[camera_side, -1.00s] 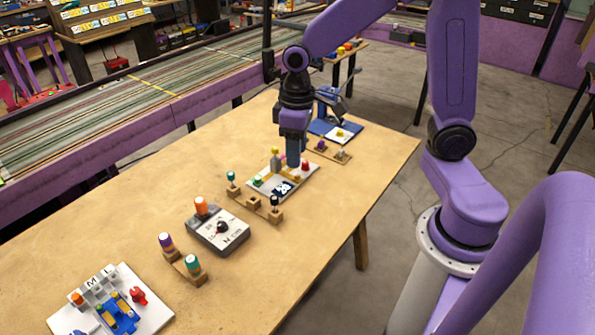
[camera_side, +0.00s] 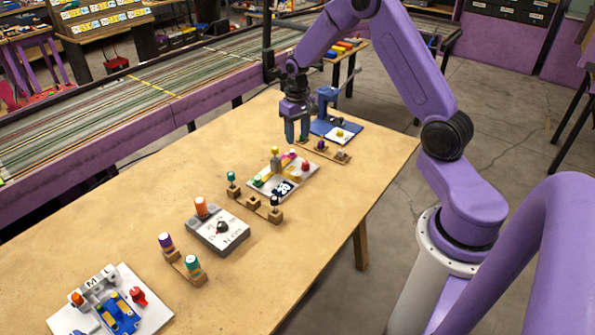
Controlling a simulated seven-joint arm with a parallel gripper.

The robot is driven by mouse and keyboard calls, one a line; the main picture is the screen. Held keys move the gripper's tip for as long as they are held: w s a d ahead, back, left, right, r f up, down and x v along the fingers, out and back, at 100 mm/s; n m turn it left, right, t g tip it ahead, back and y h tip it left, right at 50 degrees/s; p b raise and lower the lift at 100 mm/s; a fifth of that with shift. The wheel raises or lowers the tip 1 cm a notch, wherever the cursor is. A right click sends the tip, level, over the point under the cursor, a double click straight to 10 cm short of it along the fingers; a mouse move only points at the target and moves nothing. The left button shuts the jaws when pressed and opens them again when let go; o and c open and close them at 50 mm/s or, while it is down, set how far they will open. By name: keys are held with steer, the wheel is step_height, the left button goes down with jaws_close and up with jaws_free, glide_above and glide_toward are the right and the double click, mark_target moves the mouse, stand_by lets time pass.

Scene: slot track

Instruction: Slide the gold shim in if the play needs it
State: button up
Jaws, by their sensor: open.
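My gripper (camera_side: 297,138) points down with its two fingers apart and nothing visible between them. It is over the left end of a small wooden rack (camera_side: 331,152), close to a green-topped piece (camera_side: 303,141). A purple-topped piece (camera_side: 321,146) and a pale, gold-tinged piece (camera_side: 340,155) stand farther along this rack. I cannot tell for sure which piece is the gold shim. A white board (camera_side: 304,181) in the middle of the table carries yellow strips (camera_side: 270,177), a red knob (camera_side: 305,166) and a dark printed tile (camera_side: 283,188). Its slot is too small to make out.
A blue stand (camera_side: 325,102) is just behind my gripper.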

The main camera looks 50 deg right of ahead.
mark_target(298, 174)
step_height(298, 174, down, 15)
steer(key=shift+r, duration=0.2)
stand_by(0.3)
